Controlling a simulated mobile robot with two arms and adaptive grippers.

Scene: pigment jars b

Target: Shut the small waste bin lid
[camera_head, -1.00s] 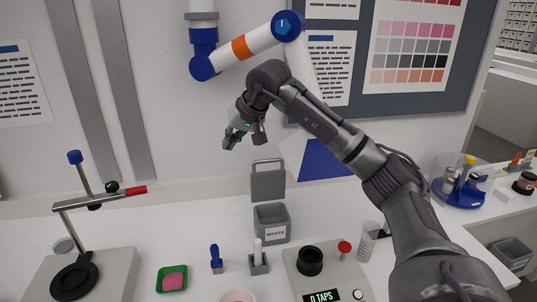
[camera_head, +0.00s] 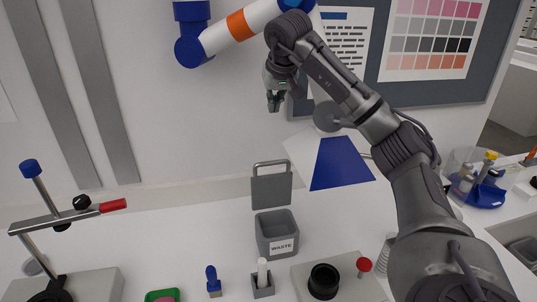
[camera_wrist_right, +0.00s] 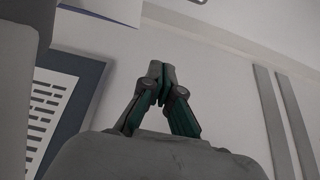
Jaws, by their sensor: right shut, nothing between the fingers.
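The small grey waste bin (camera_head: 277,238), labelled WASTE, stands on the white bench in the head view. Its lid (camera_head: 271,190) stands upright at the back of the bin, with a loop handle on top, so the bin is open. My right gripper (camera_head: 274,107) is up in the air above the lid, pointing down, apart from it. In the right wrist view its fingertips (camera_wrist_right: 161,68) meet with nothing between them, and the wall is behind. The bin does not show in the wrist view. My left gripper is not in view.
A blue-and-white panel (camera_head: 342,163) stands right of the lid. A blue-handled tool (camera_head: 212,280), a small grey holder (camera_head: 263,285) and a scale (camera_head: 340,283) stand in front. A clamp stand (camera_head: 70,218) is at left. The bench beside the bin is clear on the left.

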